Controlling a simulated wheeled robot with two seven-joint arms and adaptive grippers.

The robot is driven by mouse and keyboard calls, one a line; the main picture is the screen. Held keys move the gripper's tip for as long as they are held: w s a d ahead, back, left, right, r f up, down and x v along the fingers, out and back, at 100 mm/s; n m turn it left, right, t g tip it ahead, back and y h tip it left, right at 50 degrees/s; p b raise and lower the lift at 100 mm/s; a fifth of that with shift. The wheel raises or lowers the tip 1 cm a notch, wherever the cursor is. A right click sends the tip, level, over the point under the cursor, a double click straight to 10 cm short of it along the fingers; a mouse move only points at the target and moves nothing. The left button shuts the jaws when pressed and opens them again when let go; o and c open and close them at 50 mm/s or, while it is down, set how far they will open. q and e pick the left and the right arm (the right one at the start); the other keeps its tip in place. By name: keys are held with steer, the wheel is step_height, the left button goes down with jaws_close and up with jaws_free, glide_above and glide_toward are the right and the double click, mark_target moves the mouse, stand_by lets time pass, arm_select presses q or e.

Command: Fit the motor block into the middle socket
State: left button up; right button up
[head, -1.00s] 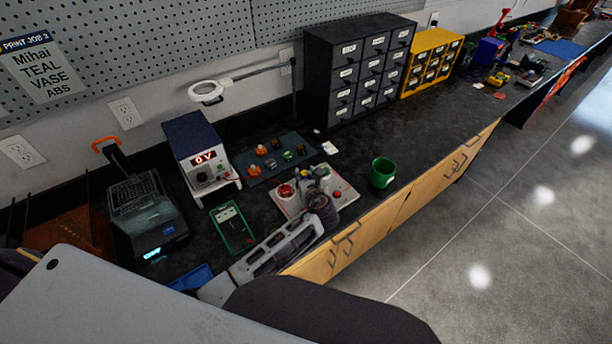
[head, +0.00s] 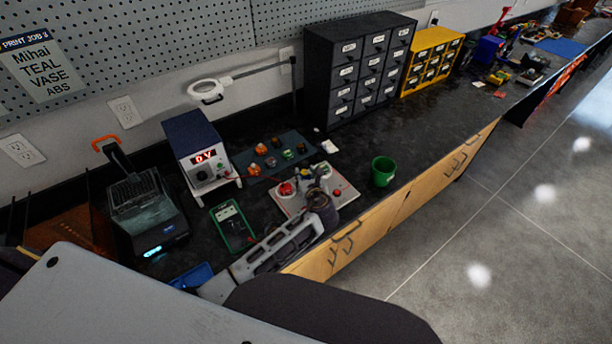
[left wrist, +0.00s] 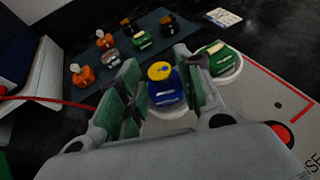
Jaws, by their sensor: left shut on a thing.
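My left gripper (head: 315,184) is over the pale socket board (head: 345,188). In the left wrist view its green-padded fingers (left wrist: 164,92) are shut on a blue block with a yellow top, the motor block (left wrist: 167,92). A pale round socket (left wrist: 168,113) shows right under the block; I cannot tell whether the block is seated or just above it. To its right, a green block (left wrist: 216,58) stands on another pale round base. In the head view, a red piece (head: 286,189) is on the board's left side. My right gripper is out of view.
A dark mat (head: 262,168) with several small coloured blocks lies behind the board. A green cup (head: 382,171) stands right of the board. The board has a red button (left wrist: 277,135).

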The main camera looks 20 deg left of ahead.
arm_select(q)
steer(key=shift+f, duration=0.35)
steer(key=o, duration=0.7)
steer(key=shift+o, duration=0.2)
